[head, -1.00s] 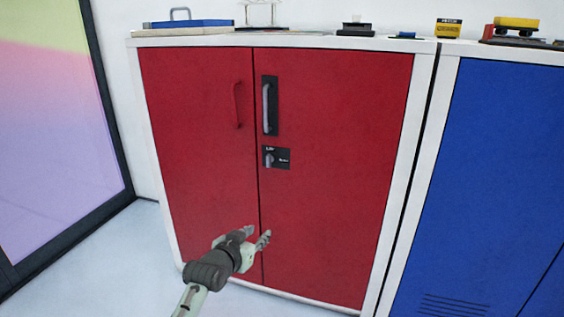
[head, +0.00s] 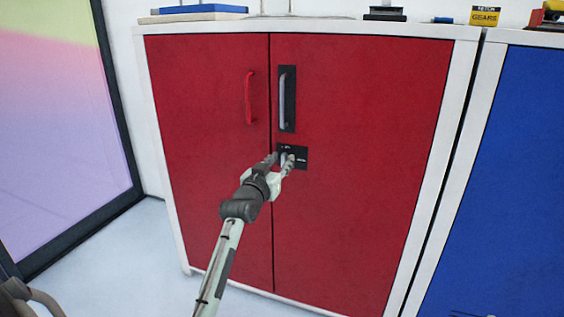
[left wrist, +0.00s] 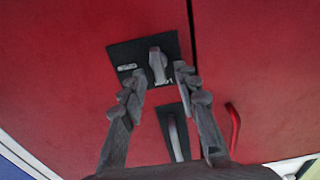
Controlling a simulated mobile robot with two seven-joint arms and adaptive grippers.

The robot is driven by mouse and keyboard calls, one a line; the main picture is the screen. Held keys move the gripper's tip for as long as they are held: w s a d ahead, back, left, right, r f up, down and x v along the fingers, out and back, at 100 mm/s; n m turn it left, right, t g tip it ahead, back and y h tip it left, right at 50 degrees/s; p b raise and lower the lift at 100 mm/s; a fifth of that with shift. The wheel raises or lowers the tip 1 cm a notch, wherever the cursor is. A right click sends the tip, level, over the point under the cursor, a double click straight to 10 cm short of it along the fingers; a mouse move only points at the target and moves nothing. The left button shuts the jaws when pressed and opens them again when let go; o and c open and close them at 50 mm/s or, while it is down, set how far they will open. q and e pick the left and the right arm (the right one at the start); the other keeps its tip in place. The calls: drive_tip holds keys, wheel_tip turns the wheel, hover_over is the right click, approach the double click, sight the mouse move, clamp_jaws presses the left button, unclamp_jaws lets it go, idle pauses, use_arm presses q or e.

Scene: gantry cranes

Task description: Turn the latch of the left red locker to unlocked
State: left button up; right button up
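The left red locker (head: 360,200) has two red doors. A small black latch plate (head: 301,158) sits on its right door, below a grey handle (head: 283,100) on a black backing. In the left wrist view, which is turned over, the plate (left wrist: 125,58) carries a grey latch knob (left wrist: 157,66). My left gripper (head: 279,162) is at the plate in the head view and partly covers it. In the left wrist view its open fingers (left wrist: 160,78) are spread on either side of the knob, with gaps showing. Contact is not visible. My right gripper is not in view.
A red handle (head: 250,97) stands out from the left door. A blue locker (head: 510,170) stands close on the right. Several small items lie on the red locker's top, among them a yellow box (head: 484,16).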

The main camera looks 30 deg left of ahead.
use_arm(q)
drive_tip(key=shift+w+a, duration=0.15)
drive_tip(key=shift+w, duration=0.3)
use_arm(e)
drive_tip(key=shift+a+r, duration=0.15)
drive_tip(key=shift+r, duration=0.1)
use_arm(q)
drive_tip(key=shift+c, duration=0.5)
clamp_jaws()
